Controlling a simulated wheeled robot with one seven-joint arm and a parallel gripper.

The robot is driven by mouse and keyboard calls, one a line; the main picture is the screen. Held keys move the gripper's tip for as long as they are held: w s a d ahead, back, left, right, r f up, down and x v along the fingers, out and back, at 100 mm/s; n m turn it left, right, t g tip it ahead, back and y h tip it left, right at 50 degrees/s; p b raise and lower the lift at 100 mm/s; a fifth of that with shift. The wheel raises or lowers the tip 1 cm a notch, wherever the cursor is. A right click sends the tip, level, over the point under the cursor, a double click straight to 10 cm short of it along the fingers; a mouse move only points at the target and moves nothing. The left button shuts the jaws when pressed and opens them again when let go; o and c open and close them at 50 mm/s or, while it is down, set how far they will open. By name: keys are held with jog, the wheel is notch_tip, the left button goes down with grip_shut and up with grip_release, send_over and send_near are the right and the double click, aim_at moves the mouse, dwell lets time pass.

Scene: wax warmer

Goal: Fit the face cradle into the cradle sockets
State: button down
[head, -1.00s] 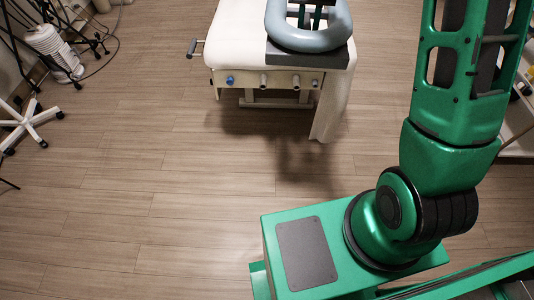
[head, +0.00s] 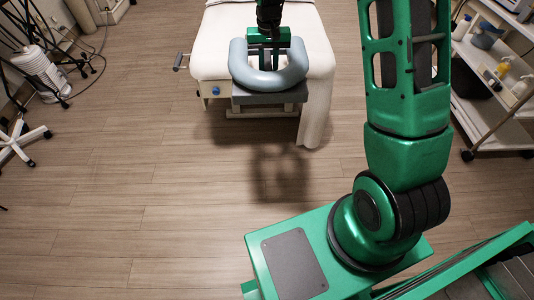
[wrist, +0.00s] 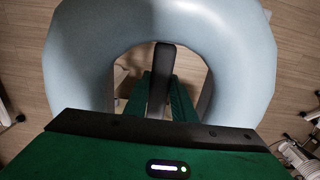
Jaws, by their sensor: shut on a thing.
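The face cradle (head: 268,80), a grey-blue U-shaped cushion on a dark grey base, is held at the near end of the white treatment table (head: 213,62). In the head view its opening faces the table. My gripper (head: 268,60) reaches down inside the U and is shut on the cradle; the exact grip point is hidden. In the wrist view the cushion (wrist: 85,70) arches around the fingers (wrist: 160,80). The cradle covers most of the table's end face, so the cradle sockets are hidden. I cannot tell whether cradle and table touch.
A blue knob (head: 215,90) shows on the table's end, and a side lever (head: 180,62) sticks out left. A shelf cart (head: 490,110) with bottles stands right. A white wheeled stand base (head: 20,140) is at left. The floor between is clear.

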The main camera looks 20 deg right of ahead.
jog(key=s+a+f, duration=0.3)
jog(key=s+f, duration=0.4)
jog(key=f, duration=0.5)
jog(key=s+a+f, duration=0.3)
jog(key=s+f, duration=0.5)
jog(key=f, duration=0.5)
jog(key=shift+s, duration=0.3)
jog(key=shift+r, duration=0.1)
jog(key=w+d, duration=0.1)
jog(key=w, duration=0.5)
jog(key=shift+d, duration=0.4)
jog(key=shift+w+d, duration=0.3)
jog(key=shift+w, duration=0.65)
jog(key=shift+w+d, duration=0.3)
jog(key=shift+w, duration=0.6)
jog(key=shift+w+d, duration=0.3)
jog(key=shift+w, duration=0.65)
jog(key=shift+w+d, duration=0.2)
jog(key=shift+w, duration=0.35)
jog(key=shift+w+d, duration=0.15)
jog(key=shift+w, duration=0.35)
